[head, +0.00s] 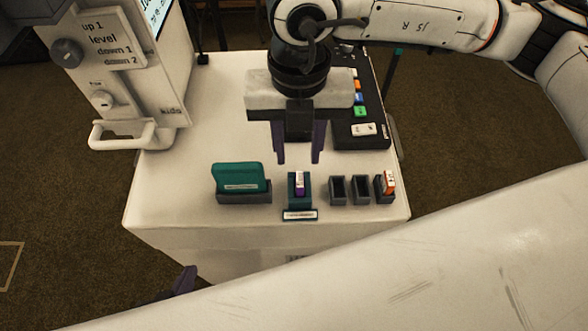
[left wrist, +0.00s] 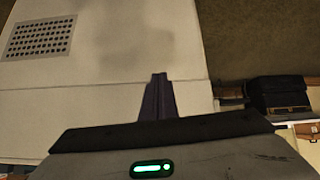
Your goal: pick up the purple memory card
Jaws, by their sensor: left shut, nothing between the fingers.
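The purple memory card (head: 299,183), with a white label, stands upright in a small teal holder (head: 299,200) near the front of the white table. My right gripper (head: 299,158) hangs above and behind the card, fingers pointing down and apart, with nothing between them. My left gripper (head: 183,287) is low at the table's front left, partly hidden by a white arm link of mine. In the left wrist view its fingers (left wrist: 159,82) are together and empty, in front of a pale panel.
A teal block in a grey stand (head: 240,194) is left of the card. Two empty grey slots (head: 337,189) and one with an orange card (head: 386,184) are right. A white control cabinet (head: 115,65) stands back left.

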